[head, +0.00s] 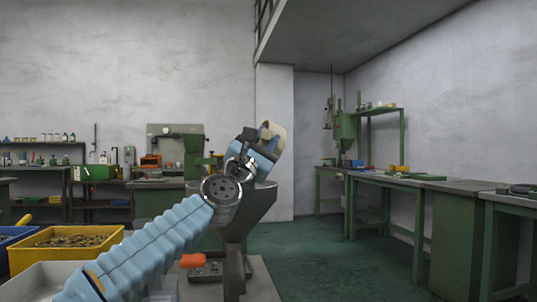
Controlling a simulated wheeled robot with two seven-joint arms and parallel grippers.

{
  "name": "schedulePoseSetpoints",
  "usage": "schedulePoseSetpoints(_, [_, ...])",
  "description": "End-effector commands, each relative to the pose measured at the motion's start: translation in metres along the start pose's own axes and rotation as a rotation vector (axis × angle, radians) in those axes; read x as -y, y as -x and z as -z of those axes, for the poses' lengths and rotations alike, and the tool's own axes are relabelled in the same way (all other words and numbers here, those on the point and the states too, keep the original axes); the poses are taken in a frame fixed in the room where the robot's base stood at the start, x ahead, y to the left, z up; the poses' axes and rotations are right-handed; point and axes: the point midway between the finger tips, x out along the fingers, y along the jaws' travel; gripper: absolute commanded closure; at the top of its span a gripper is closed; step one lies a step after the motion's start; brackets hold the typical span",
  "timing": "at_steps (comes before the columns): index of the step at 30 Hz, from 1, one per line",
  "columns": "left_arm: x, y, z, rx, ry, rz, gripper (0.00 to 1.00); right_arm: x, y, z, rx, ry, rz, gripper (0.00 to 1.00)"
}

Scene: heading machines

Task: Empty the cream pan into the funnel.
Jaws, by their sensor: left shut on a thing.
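The cream pan (275,134) is held up above the grey funnel (262,203), tilted steeply, with part of it hidden behind my gripper. My left gripper (262,147) is shut on the pan. My left arm comes in from the lower left and its wrist covers part of the funnel's rim. The inside of the pan and the inside of the funnel are hidden, so I cannot tell what is in them. My right gripper is out of view.
A yellow bin (62,257) with small metal parts stands at the lower left, beside a blue bin (12,236). A dark tray (207,268) and an orange item (193,260) lie below the funnel. Green workbenches (400,182) line the right wall. The green floor (330,250) between is clear.

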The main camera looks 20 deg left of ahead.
Motion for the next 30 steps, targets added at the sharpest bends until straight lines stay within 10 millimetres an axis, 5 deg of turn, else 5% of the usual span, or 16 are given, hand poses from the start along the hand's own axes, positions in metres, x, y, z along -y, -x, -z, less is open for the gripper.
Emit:
schedulePoseSetpoints(15, [-0.002, 0.019, 0.013, 0.081, 0.143, -0.181, 1.00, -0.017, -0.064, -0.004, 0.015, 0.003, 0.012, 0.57])
schedulePoseSetpoints(30, [-0.007, 0.021, 0.013, 0.105, 0.189, -0.242, 1.00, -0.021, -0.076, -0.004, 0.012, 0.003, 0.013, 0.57])
